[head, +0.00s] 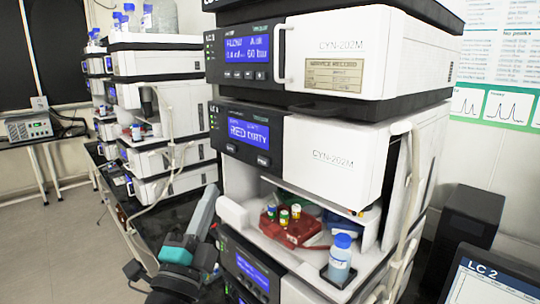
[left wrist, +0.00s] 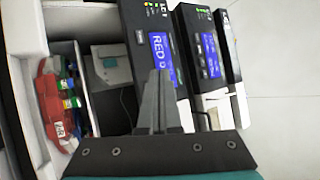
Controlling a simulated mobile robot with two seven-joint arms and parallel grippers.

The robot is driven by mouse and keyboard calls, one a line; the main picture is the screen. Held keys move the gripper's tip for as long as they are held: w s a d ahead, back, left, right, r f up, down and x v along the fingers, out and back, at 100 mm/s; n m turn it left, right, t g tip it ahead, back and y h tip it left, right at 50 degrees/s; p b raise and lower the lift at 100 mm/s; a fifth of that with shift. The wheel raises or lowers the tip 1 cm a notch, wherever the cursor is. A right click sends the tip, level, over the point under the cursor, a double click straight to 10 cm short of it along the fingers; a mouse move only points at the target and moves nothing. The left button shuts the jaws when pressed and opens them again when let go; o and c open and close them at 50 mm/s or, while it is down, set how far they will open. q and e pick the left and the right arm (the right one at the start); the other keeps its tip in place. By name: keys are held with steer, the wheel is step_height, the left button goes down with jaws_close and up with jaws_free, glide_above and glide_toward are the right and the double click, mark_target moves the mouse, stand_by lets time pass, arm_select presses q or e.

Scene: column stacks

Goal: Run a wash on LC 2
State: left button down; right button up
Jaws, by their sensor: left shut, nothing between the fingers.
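A monitor (head: 492,279) at the lower right is headed "LC 2". My left gripper (head: 211,192) is shut and empty, at the left of the open bay under the dirty-reading module. In the left wrist view its fingertips (left wrist: 157,74) overlap the lower edge of the "RED D" display (left wrist: 163,57); contact cannot be told. My right gripper is out of view.
The open bay holds a red tray (head: 287,232) with several capped vials and a blue-capped bottle (head: 341,256). Tubing (head: 412,200) runs down the stack's right side. Other stacks (head: 160,120) stand behind at the left. Floor at the far left is clear.

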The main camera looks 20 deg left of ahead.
mark_target(263, 161)
arm_select(q)
steer(key=r, duration=0.2)
steer(key=s+r+t, duration=0.1)
steer(key=shift+d+r+m, duration=0.2)
steer(key=shift+d+m, duration=0.1)
steer(key=shift+m, duration=0.1)
steer(key=w+d, duration=0.3)
steer(key=w, duration=0.5)
steer(key=shift+d, duration=0.2)
steer(key=shift+w, duration=0.15)
stand_by(1.7)
steer(key=shift+w+d, duration=0.2)
steer(key=shift+w, duration=0.05)
steer(key=shift+w+d, duration=0.15)
steer(key=shift+w, duration=0.25)
stand_by(0.7)
steer(key=shift+s+f, duration=0.1)
steer(key=shift+s, duration=0.05)
steer(key=shift+s+a, duration=0.35)
steer(key=shift+s, duration=0.3)
